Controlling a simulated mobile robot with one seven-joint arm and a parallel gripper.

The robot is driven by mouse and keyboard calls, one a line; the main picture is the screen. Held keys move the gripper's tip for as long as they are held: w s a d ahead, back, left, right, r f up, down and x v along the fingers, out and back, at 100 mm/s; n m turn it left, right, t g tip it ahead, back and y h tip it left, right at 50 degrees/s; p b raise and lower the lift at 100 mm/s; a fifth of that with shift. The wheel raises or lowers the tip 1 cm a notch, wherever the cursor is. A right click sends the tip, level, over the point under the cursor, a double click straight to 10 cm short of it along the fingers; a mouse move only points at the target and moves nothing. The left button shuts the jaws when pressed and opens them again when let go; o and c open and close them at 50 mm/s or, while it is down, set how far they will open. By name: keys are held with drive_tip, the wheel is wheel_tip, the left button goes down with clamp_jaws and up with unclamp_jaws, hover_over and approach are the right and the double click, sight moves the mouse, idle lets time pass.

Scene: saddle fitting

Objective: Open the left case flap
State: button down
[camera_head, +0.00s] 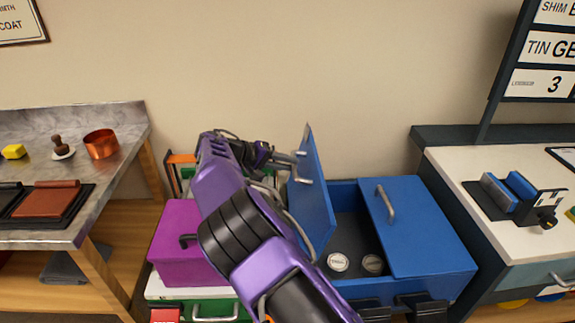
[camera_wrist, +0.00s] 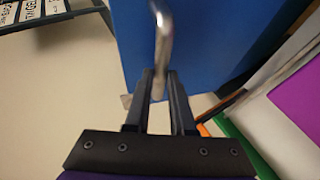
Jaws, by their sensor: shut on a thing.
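The blue case (camera_head: 432,282) stands between the two benches. Its left flap (camera_head: 312,195) is raised and stands steeply tilted, leaving the left half of the case open; the flap also fills the top of the wrist view (camera_wrist: 205,45). My gripper (camera_head: 290,160) is at the flap's metal handle (camera_head: 301,167). In the wrist view my gripper (camera_wrist: 162,78) is shut on this handle (camera_wrist: 163,40). The right flap (camera_head: 415,225) lies closed, with its own handle (camera_head: 385,202).
A magenta box (camera_head: 182,255) on a white and green case stands left of my arm. A marble-topped bench (camera_head: 105,190) is at left, a white-topped bench (camera_head: 480,185) at right. The wall is close behind.

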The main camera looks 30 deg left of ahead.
drive_tip(key=shift+s+a+f, duration=0.2)
drive_tip(key=shift+s+f, duration=0.05)
drive_tip(key=shift+f, duration=0.15)
drive_tip(key=c, duration=0.8)
unclamp_jaws()
drive_tip(key=shift+o, duration=0.2)
drive_tip(key=shift+w, duration=0.1)
drive_tip(key=shift+r, duration=0.1)
drive_tip(key=p+v, duration=0.1)
drive_tip(key=v, duration=1.6)
drive_tip(key=shift+a+r, duration=0.15)
